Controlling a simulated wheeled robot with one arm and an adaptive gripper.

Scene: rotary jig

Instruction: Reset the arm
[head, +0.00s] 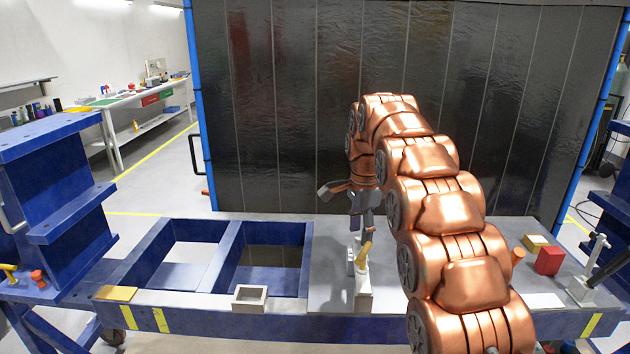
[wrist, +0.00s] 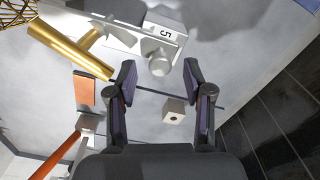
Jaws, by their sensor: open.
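My copper-coloured arm (head: 440,210) arches over the right half of the blue jig frame and bends down at its far end. My gripper (head: 345,205) hangs above the grey plate, close over a toggle clamp (head: 363,290) with a yellow handle. In the wrist view my gripper (wrist: 160,78) is open, with its two dark fingers apart and nothing gripped. Beyond the fingertips is a pale fixture (wrist: 125,35) with a "5" label, a round grey knob (wrist: 160,66) and a gold handle (wrist: 70,50). A small beige block with a hole (wrist: 174,110) shows between the fingers, lower down.
The grey plate (head: 330,245) has a red block (head: 548,261), a yellow-topped block (head: 535,243) and another clamp (head: 590,275) at right. A small open grey box (head: 250,297) sits on the front beam. A dark panel (head: 300,110) stands behind. Blue stands flank the jig.

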